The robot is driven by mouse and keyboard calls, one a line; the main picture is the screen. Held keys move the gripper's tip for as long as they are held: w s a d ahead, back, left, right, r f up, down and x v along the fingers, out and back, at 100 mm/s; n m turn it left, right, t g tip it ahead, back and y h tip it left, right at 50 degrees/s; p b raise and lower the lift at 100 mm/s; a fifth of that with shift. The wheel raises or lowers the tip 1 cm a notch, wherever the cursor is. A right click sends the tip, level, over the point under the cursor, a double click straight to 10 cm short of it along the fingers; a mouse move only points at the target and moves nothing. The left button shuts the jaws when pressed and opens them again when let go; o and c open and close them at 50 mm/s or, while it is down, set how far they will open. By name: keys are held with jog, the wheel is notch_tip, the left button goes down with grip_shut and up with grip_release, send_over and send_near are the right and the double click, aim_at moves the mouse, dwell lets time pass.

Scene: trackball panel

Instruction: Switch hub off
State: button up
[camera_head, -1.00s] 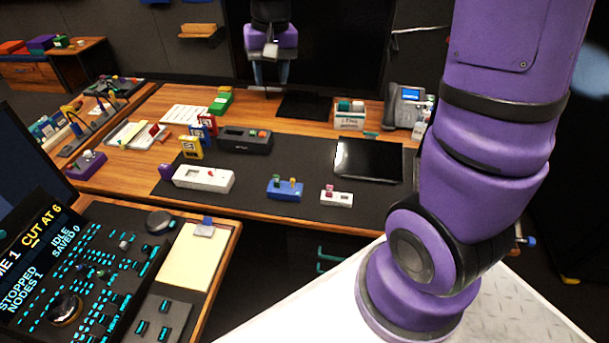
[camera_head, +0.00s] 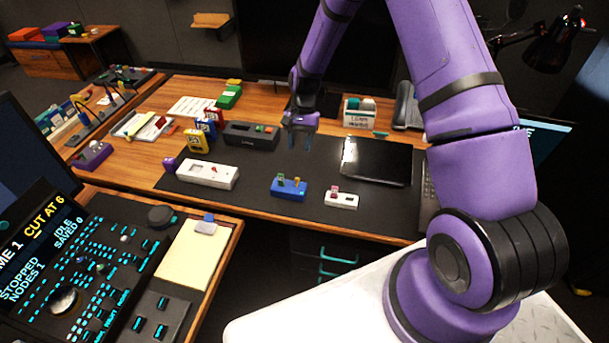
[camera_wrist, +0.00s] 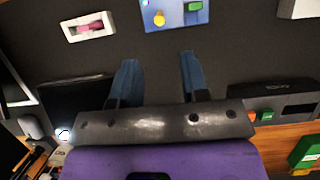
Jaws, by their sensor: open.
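No label naming the hub is readable, so I cannot tell which device it is. A small white box with a pink rocker (camera_head: 341,198) sits on the dark mat; it also shows at the upper left of the wrist view (camera_wrist: 88,28). Left of it in the head view is a blue box with green and yellow controls (camera_head: 289,187), cut off at the top of the wrist view (camera_wrist: 176,14). My gripper (camera_head: 300,143) is open and empty above the mat, behind the blue box. Its two blue fingers (camera_wrist: 159,62) point down, apart from both boxes.
A long white box (camera_head: 207,174) and a black box with red and green buttons (camera_head: 250,135) stand left of my gripper. A black tablet-like slab (camera_head: 376,162) lies to the right. A console (camera_head: 85,265) fills the front left. Bare mat lies between the devices.

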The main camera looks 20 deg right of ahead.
aim_at(297, 183)
jog(key=x, duration=1.1)
jog(key=shift+f, duration=0.15)
jog(key=shift+c, duration=0.4)
grip_shut()
